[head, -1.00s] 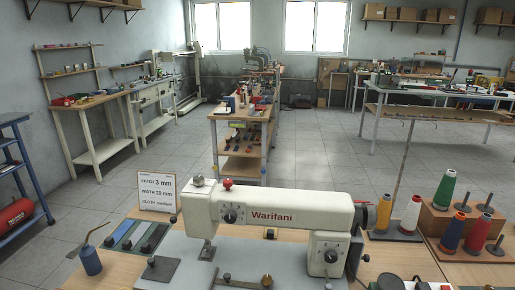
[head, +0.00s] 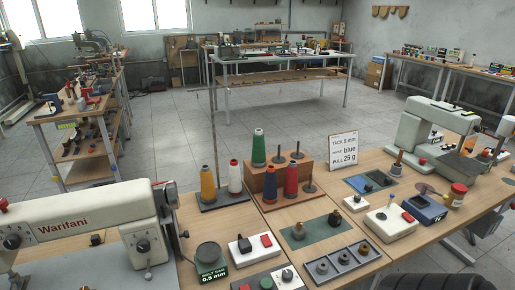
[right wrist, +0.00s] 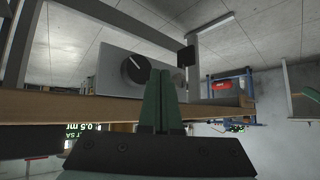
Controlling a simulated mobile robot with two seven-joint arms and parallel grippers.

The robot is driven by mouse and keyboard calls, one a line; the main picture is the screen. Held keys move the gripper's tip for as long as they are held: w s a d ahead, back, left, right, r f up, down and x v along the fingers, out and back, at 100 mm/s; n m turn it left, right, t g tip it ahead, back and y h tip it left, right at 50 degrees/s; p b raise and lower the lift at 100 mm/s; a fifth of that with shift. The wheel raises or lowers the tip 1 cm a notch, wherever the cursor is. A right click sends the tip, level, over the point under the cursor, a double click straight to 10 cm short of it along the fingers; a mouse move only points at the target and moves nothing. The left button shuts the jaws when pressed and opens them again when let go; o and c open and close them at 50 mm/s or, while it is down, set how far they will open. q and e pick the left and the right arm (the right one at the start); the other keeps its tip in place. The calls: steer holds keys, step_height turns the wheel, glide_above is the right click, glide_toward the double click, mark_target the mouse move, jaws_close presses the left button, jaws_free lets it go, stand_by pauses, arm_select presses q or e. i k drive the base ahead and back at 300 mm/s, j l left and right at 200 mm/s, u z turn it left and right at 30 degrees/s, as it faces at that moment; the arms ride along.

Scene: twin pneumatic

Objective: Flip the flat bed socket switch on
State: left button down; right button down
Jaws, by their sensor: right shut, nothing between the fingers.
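A white box with a red switch and a black part on top (head: 254,246) stands on the near table, right of the Warifani sewing machine (head: 85,225). A similar white box with a red switch (head: 390,221) stands farther right. I cannot tell which is the flat bed socket switch, or its on or off state. My right gripper (right wrist: 161,75) shows in the right wrist view with its dark green fingers together and empty. Behind them is a grey housing with a black dial (right wrist: 136,68); contact cannot be judged. My left gripper is not in view.
A round dish with a "0.5 mm" label (head: 208,257) sits between the machine and the nearer box. Thread cones (head: 258,150) stand behind. A grey tray of round parts (head: 342,262) and a second machine (head: 428,130) are to the right. A wooden edge (right wrist: 50,107) crosses the wrist view.

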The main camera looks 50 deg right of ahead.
mark_target(266, 240)
steer(key=k+l, duration=0.1)
steer(key=l, duration=0.25)
steer(key=k+l, duration=0.1)
steer(key=l, duration=0.3)
steer(key=k+l, duration=0.15)
steer(key=l, duration=0.2)
steer(key=k+l, duration=0.1)
steer(key=l, duration=0.3)
